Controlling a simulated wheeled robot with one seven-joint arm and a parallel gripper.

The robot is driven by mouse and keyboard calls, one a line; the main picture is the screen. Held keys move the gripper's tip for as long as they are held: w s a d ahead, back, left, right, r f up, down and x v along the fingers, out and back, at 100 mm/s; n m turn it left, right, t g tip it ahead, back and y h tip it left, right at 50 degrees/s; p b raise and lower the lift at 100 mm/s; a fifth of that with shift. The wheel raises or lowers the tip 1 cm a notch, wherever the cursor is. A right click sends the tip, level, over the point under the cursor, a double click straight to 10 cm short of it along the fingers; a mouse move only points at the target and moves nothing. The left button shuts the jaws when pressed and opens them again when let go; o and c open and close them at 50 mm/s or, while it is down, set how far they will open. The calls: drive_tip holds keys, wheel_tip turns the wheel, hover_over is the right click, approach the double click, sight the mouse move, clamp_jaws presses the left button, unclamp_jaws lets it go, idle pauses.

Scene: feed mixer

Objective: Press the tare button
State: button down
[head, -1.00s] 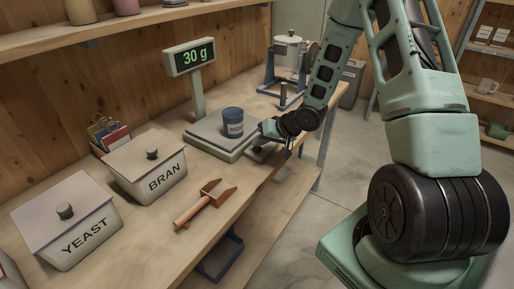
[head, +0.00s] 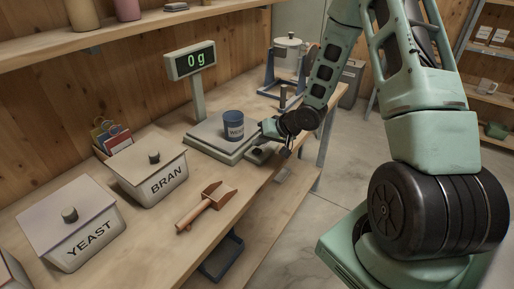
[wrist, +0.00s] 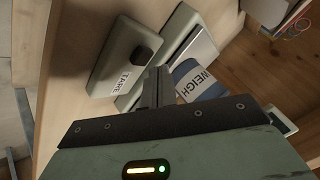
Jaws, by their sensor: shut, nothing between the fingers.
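The tare button is a black knob (wrist: 143,57) on a small grey-green box labelled TARE (wrist: 112,75) in the wrist view. In the head view the box (head: 262,155) sits at the bench edge in front of the scale. My gripper (wrist: 157,72) is shut and empty, its tips close beside the knob and apart from it in the picture; the height gap is hard to judge. In the head view my gripper (head: 268,130) is over the box's far side. The scale display (head: 190,60) reads 0 g. A blue WEIGH cup (head: 234,125) stands on the scale plate (head: 205,135).
The BRAN bin (head: 150,175), the YEAST bin (head: 70,230) and a wooden-handled scoop (head: 205,205) lie left on the bench. A hand-cranked machine (head: 288,60) stands behind my gripper. Open floor lies right of the bench.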

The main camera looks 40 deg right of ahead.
sight(260, 151)
wheel_tip(260, 151, up, 5)
drive_tip(key=p, duration=0.5)
drive_tip(key=shift+r, duration=0.1)
idle(0.3)
idle(0.7)
